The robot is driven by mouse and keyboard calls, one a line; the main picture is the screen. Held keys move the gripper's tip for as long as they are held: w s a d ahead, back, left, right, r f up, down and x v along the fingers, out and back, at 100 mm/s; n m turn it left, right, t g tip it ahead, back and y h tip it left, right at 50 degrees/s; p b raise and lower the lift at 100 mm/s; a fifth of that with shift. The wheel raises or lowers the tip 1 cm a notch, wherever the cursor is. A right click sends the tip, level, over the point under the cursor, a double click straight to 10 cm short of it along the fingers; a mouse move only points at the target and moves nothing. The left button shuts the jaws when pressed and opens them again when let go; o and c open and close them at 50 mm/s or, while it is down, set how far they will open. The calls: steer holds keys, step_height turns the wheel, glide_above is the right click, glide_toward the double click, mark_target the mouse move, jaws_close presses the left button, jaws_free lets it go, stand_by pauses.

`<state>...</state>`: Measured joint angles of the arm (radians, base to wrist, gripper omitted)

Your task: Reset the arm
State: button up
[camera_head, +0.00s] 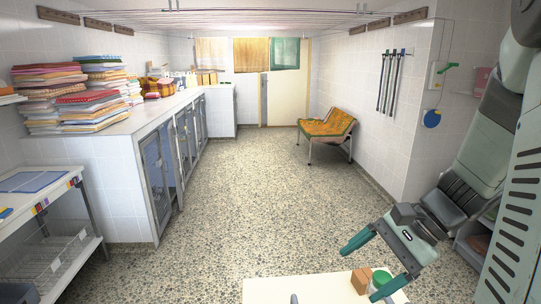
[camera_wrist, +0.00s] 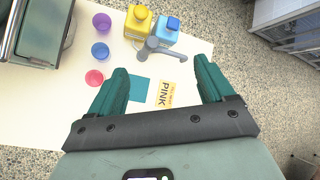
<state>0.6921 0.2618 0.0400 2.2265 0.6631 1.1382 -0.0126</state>
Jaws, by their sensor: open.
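My gripper (camera_head: 372,268) is at the right of the head view, with two teal fingers spread apart. It hangs over the right end of a cream table (camera_head: 290,290). In the wrist view, my gripper (camera_wrist: 160,88) is open and nothing is between its fingers. Below it on the cream table top (camera_wrist: 60,115) lie a teal square (camera_wrist: 140,90) and a yellow card (camera_wrist: 167,95) with the word PINK. The fingertips look apart from everything on the table.
In the wrist view, a yellow bottle (camera_wrist: 138,22), a blue bottle (camera_wrist: 166,30), a grey tap-like piece (camera_wrist: 152,48) and purple (camera_wrist: 102,22), blue (camera_wrist: 100,50) and pink (camera_wrist: 94,78) round things stand beyond the fingers. A brown block (camera_head: 360,281) sits near my gripper. The speckled floor (camera_head: 250,190) is mostly clear.

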steer(key=s+a+r+n+t+h, duration=0.1)
steer(key=s+a+r+n+h, duration=0.75)
steer(key=a+r+n, duration=0.4)
steer(key=shift+s+d+r+n+t+y, duration=0.1)
steer(key=shift+s+d+r+t, duration=0.15)
steer(key=shift+d+t, duration=0.25)
steer(key=shift+s+d+r+n+t+y, duration=0.15)
steer(key=shift+s+d+t, duration=0.15)
steer(key=shift+d+t, duration=0.2)
steer(key=shift+s+d+r+t, duration=0.25)
steer(key=shift+d+t, duration=0.15)
steer(key=shift+t, duration=0.1)
